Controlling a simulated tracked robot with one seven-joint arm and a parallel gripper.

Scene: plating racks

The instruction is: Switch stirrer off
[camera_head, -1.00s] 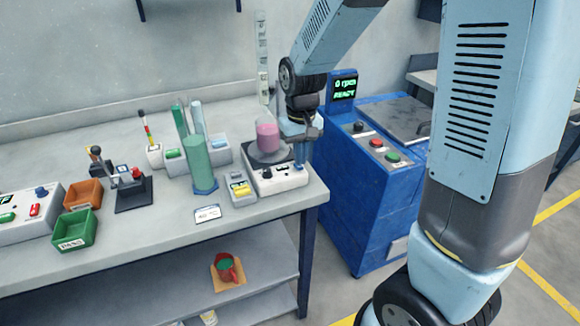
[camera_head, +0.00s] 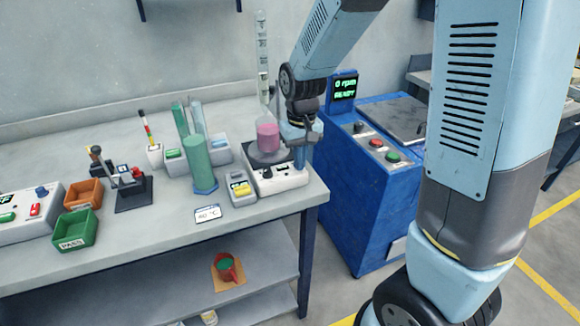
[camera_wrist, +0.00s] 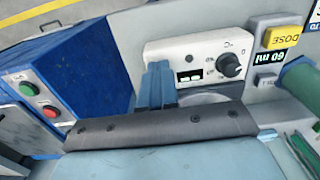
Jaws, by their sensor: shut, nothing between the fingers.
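The stirrer (camera_head: 262,178) is a white box with a dark top plate, near the right front corner of the bench. A flask of pink liquid (camera_head: 267,136) stands on it. In the wrist view the stirrer's white front panel (camera_wrist: 205,48) shows a round black knob (camera_wrist: 229,65) and a small dark part with two pale squares, left of the knob. My gripper (camera_head: 299,168) is shut and empty, pointing down at the right end of the stirrer. In the wrist view its blue fingers (camera_wrist: 160,82) are together over the panel's left part, apart from the knob. Whether they touch the panel I cannot tell.
A small box with a yellow DOSE button (camera_wrist: 284,38) stands beside the stirrer. A green cylinder (camera_head: 197,163) stands further left. A blue cabinet (camera_head: 365,190) with a red and a green button stands right of the bench. The bench front has a temperature card (camera_head: 207,213).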

